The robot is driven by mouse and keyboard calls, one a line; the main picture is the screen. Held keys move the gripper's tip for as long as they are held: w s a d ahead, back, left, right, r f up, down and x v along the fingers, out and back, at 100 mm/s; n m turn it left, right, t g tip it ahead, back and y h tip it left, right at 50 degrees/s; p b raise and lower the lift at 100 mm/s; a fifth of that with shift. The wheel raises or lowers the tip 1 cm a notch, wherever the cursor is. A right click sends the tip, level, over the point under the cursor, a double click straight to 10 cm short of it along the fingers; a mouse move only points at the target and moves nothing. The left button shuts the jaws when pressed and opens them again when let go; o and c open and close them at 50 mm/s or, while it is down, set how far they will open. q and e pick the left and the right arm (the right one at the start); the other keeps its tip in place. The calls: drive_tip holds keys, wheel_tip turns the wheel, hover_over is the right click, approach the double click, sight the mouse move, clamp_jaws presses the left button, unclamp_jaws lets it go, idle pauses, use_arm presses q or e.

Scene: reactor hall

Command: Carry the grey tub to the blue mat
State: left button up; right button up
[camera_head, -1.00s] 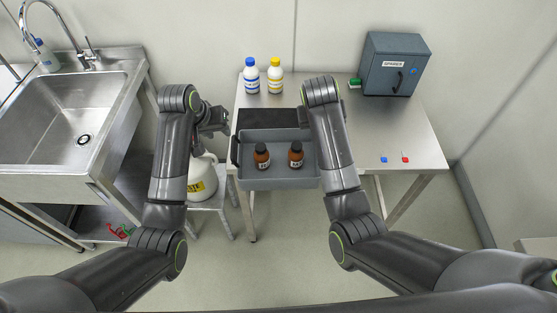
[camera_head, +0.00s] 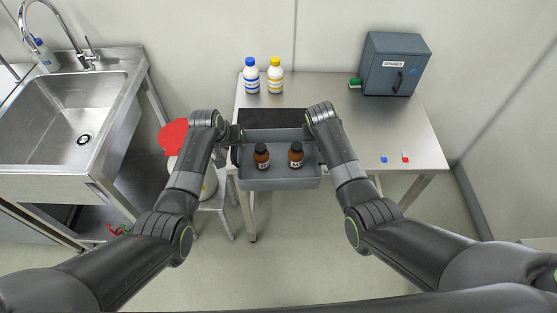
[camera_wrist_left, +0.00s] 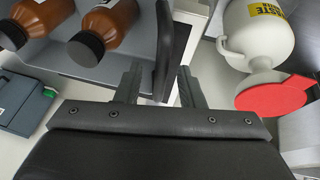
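The grey tub (camera_head: 280,184) stands at the near edge of the steel table in the head view, with two brown bottles (camera_head: 262,156) (camera_head: 296,155) inside. The left wrist view shows part of the tub, the bottles (camera_wrist_left: 108,25) and a dark handle (camera_wrist_left: 166,45) on its side. My left gripper (camera_head: 233,138) is at the tub's left side; in the wrist view its fingers (camera_wrist_left: 160,86) are apart, with the handle between or just beyond them. My right wrist is at the tub's right side, its fingers hidden by my arm. I see no blue mat.
A dark mat (camera_head: 262,120) lies behind the tub. White bottles with blue (camera_head: 251,77) and yellow (camera_head: 275,78) caps stand at the back. A grey SPARES box (camera_head: 391,66) is at the back right. A white jug (camera_wrist_left: 258,35) and red disc (camera_head: 174,136) are left.

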use_arm(q)
drive_tip(key=shift+f, duration=0.15)
use_arm(e)
drive_tip(key=shift+w+f, duration=0.1)
drive_tip(key=shift+f, duration=0.05)
use_arm(q)
clamp_jaws()
use_arm(e)
clamp_jaws()
use_arm(q)
drive_tip(key=shift+w, duration=0.1)
